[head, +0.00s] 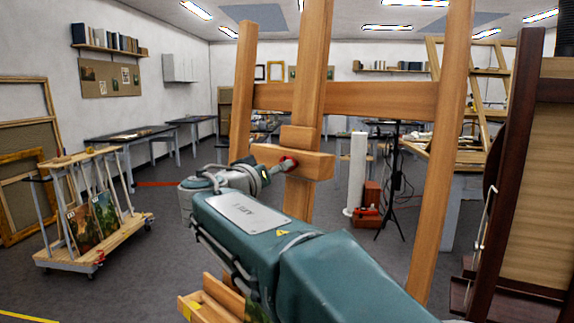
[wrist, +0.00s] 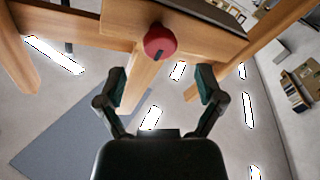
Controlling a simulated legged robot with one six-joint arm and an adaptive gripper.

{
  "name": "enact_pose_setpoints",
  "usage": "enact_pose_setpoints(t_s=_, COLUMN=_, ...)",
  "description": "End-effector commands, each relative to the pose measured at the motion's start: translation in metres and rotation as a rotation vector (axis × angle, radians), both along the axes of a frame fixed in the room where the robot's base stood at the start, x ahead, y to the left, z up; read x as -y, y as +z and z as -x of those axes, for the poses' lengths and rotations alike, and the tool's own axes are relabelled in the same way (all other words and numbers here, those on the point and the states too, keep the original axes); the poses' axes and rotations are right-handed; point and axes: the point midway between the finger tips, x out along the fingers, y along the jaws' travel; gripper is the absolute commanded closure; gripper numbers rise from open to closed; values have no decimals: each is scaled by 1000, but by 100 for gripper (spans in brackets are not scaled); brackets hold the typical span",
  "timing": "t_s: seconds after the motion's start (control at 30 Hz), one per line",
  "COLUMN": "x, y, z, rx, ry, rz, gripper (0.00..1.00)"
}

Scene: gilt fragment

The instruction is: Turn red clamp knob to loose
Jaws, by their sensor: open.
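The wooden easel (head: 455,110) stands directly ahead with upright posts and a crossbar. A wheeled cart (head: 125,238) with paintings is at the left. A dark-framed panel (head: 515,150) stands close at the right. Open floor (head: 150,285) lies at the lower left.

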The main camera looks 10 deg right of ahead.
Motion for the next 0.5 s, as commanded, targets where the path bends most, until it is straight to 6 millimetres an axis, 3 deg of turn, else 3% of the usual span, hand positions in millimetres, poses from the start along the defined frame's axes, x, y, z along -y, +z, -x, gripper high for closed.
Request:
enact_pose_setpoints(t_s=0.23, x=29, y=0, z=-32, rx=-1, ry=-3, rz=0, gripper=13)
enact_pose_setpoints(t_s=0.5, x=39, y=0, z=-42, rx=-2, ry=0, rz=-1, gripper=13)
